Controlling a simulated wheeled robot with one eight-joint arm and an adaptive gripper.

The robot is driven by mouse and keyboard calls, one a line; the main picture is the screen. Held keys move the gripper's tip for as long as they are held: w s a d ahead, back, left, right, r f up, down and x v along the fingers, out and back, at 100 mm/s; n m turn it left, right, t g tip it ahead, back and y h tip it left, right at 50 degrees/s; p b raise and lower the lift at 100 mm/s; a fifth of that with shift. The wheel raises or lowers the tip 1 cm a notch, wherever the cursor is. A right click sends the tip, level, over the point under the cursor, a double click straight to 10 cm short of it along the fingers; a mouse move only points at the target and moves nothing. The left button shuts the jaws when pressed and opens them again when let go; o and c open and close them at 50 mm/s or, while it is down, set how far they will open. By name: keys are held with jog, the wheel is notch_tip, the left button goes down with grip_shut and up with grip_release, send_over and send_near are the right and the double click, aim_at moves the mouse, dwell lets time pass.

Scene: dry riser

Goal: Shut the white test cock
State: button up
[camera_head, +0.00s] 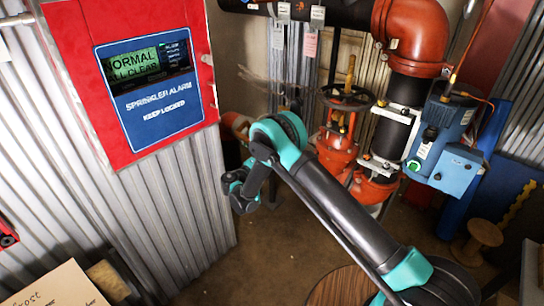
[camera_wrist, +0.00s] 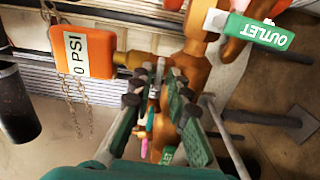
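My gripper (camera_wrist: 163,75) reaches forward in the wrist view, its two dark fingers close together with a narrow gap between them. Small white, teal and pink parts show in and below that gap, against orange-brown pipework (camera_wrist: 196,45). I cannot tell whether the white bit is the white test cock, and the fingers hide much of that area. I see no clear grip on anything. In the head view my gripper (camera_head: 240,188) hangs in front of the corrugated wall, right of the red alarm cabinet, and its target is hidden there.
A green OUTLET tag (camera_wrist: 262,32) is at upper right. In the head view, the red alarm cabinet (camera_head: 75,70) and red valves (camera_head: 335,150) flank my arm.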

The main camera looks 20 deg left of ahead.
jog(key=shift+o, duration=0.6)
jog(key=v, duration=0.4)
jog(key=shift+s+a, duration=0.1)
jog(key=shift+s, duration=0.3)
jog(key=shift+s+a, duration=0.1)
